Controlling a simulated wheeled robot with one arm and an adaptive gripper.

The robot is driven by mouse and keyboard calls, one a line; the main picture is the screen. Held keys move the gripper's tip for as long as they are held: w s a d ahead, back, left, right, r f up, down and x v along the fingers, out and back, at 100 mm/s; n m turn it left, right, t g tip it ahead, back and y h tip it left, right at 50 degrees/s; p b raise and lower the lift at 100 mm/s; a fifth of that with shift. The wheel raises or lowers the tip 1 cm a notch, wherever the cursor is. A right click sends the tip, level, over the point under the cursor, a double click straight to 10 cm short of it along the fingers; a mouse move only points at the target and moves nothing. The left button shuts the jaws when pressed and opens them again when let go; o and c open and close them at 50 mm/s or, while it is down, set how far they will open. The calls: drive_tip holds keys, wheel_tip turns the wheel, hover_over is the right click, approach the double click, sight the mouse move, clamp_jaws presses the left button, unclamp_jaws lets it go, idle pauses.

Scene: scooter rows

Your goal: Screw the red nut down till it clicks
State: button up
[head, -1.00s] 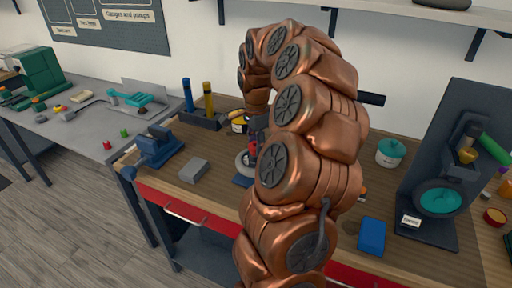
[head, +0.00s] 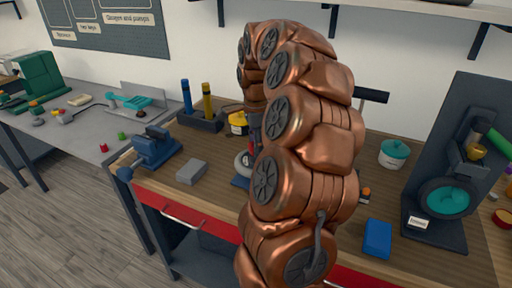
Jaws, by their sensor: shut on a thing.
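My gripper (head: 254,133) points down over the wooden bench and is largely hidden behind my copper-coloured arm. It is shut, with a small trace of red at its lower end, which fits the red nut; the nut's outline is hidden. Just below and left of it a small wheel (head: 242,163) with a pale hub stands over a blue base (head: 240,182). My arm covers the right part of this assembly. Whether the nut sits flush cannot be seen.
A grey block (head: 191,172), a blue vise (head: 155,148) and a rack (head: 201,122) with blue and yellow cylinders stand left. A yellow pot (head: 237,124) is close behind the gripper. A teal-lidded pot (head: 394,153), blue box (head: 377,238) and dark stand (head: 437,225) are right.

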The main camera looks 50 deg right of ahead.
drive_tip(key=shift+m+b, duration=2.5)
drive_tip(key=shift+b, duration=0.85)
drive_tip(key=shift+w+m+b, duration=0.15)
drive_tip(key=shift+m+b, duration=1.95)
drive_tip(key=shift+b, duration=0.05)
drive_tip(key=shift+m+b, duration=0.3)
drive_tip(key=shift+d+r+m+b, duration=0.1)
drive_tip(key=shift+m+b, duration=1.6)
drive_tip(key=shift+m, duration=0.7)
drive_tip(key=shift+r+m, duration=0.1)
drive_tip(key=shift+m, duration=1.3)
drive_tip(key=o, duration=0.8)
drive_tip(key=shift+d, duration=0.1)
drive_tip(key=o, duration=0.4)
